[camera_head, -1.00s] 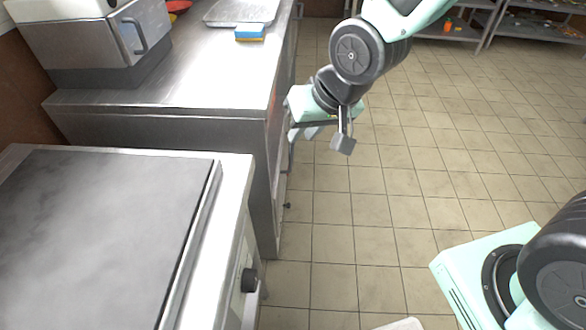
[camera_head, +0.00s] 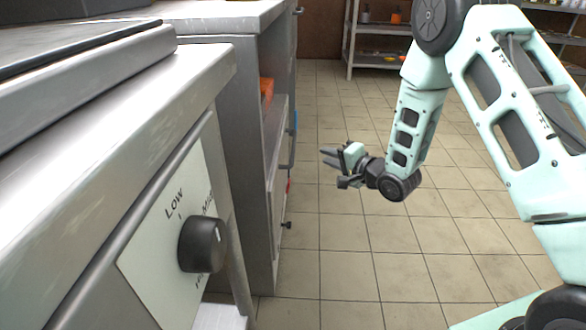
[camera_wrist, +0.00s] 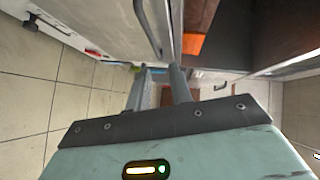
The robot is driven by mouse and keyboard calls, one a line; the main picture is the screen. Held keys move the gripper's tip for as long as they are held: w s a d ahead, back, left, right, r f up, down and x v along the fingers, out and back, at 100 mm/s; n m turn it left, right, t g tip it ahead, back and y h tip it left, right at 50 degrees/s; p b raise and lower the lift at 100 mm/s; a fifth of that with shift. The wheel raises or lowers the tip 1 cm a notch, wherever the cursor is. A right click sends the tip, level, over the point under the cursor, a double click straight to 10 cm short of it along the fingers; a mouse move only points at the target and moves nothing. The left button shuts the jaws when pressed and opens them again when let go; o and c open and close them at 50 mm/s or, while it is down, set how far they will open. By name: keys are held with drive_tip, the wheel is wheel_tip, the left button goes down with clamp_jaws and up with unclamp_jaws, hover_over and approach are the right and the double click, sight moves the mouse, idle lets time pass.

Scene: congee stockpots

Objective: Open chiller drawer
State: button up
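The steel counter unit (camera_head: 246,150) stands left of my gripper, seen at a steep angle. A narrow grey front (camera_head: 278,195) faces the aisle, with a dark bar handle (camera_head: 292,152) along it. I cannot tell for sure which front is the chiller drawer. In the wrist view a curved grey handle (camera_wrist: 147,27) on a steel front (camera_wrist: 100,22) lies just beyond the fingers. My gripper (camera_head: 332,166) is open and empty, apart from the unit to its right, fingers pointing left. Its two fingers also show apart in the wrist view (camera_wrist: 160,88).
An orange item (camera_head: 267,92) sits in an open compartment of the unit; it also shows in the wrist view (camera_wrist: 193,45). A griddle counter with a black knob (camera_head: 203,244) is close at left. Tiled floor (camera_head: 345,245) is clear. Shelving (camera_head: 375,45) stands at the back.

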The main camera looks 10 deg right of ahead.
wheel_tip(320, 180, down, 3)
drive_tip(key=d+b, duration=0.1)
drive_tip(key=b, duration=0.8)
approach(293, 144)
drive_tip(key=shift+m+t, duration=0.3)
drive_tip(key=shift+t, duration=0.1)
drive_tip(key=x, duration=0.3)
drive_tip(key=f+x, duration=0.1)
drive_tip(key=x, duration=0.5)
drive_tip(key=shift+s+a+f, duration=0.15)
drive_tip(key=shift+s+f, duration=0.1)
drive_tip(key=shift+f, duration=0.1)
drive_tip(key=shift+w+a, duration=0.2)
drive_tip(key=shift+w, duration=0.25)
drive_tip(key=shift+r, duration=0.1)
clamp_jaws()
